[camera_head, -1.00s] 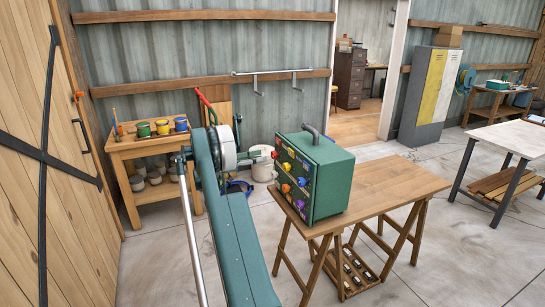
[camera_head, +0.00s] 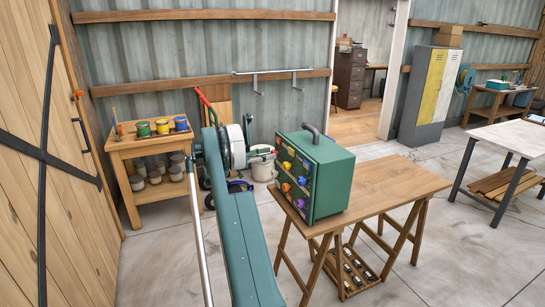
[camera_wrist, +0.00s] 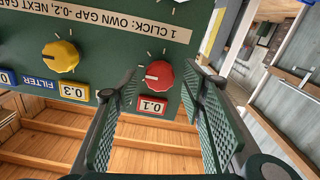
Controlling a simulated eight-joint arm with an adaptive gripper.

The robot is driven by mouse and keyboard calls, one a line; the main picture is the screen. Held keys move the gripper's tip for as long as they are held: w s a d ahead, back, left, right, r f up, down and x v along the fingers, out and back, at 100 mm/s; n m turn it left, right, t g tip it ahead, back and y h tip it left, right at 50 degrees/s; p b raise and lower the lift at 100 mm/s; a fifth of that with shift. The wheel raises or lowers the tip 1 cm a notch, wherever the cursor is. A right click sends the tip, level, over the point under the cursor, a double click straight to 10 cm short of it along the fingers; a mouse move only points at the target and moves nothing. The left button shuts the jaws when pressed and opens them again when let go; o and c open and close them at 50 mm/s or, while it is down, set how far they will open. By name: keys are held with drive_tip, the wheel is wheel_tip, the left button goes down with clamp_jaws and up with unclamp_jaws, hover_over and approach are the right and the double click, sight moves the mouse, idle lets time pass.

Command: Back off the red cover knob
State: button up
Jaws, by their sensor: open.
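The red knob (camera_wrist: 159,74) sits on the green box's front panel (camera_wrist: 120,20) in the wrist view, above a red-framed 0.1 label (camera_wrist: 152,105). The panel's print is upside down there. My gripper (camera_wrist: 160,86) is open, one finger on each side of the knob in the picture. I see no finger touching it, and cannot tell whether the tips reach around it. In the head view my gripper (camera_head: 270,153) is close to the left face of the green box (camera_head: 325,180), and the arm partly hides this area.
A yellow knob (camera_wrist: 60,56) with a 0.3 label is left of the red knob in the wrist view. The box stands on a wooden trestle table (camera_head: 395,185). A small wooden bench (camera_head: 150,145) with paint tins stands at the left. The table's right half is clear.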

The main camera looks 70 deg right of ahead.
drive_tip(key=shift+x, duration=1.35)
drive_tip(key=shift+c, duration=0.6)
drive_tip(key=c, duration=0.8)
drive_tip(key=shift+o, duration=0.2)
drive_tip(key=shift+n, duration=0.4)
drive_tip(key=n+b, duration=0.1)
drive_tip(key=n, duration=0.7)
